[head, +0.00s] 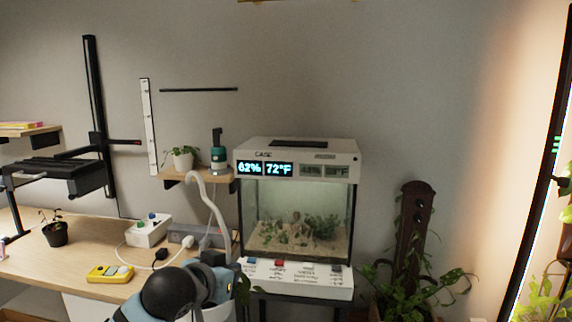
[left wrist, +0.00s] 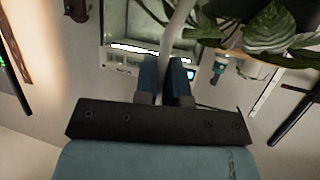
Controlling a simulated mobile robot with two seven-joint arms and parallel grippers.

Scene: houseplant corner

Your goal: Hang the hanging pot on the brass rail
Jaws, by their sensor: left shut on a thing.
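The hanging pot (head: 218,313) shows at the bottom edge of the head view, mostly cut off and hidden behind my left arm. Its white curved hook (head: 222,205) rises above it, and a few of its leaves (head: 243,290) show beside it. My left gripper (left wrist: 165,66) is shut on the hook's white stem, which passes between the blue fingers in the left wrist view. Large green leaves (left wrist: 270,28) hang close by there. A thin yellowish strip, perhaps the brass rail (head: 285,1), shows at the top edge of the head view. My right gripper is out of view.
A terrarium (head: 297,215) with a lit display stands behind the hook. A small shelf (head: 178,178) holds a potted plant (head: 183,157) and a teal bottle (head: 219,156). A desk (head: 60,270) with a yellow device (head: 110,274) is at left. The wall above the terrarium is clear.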

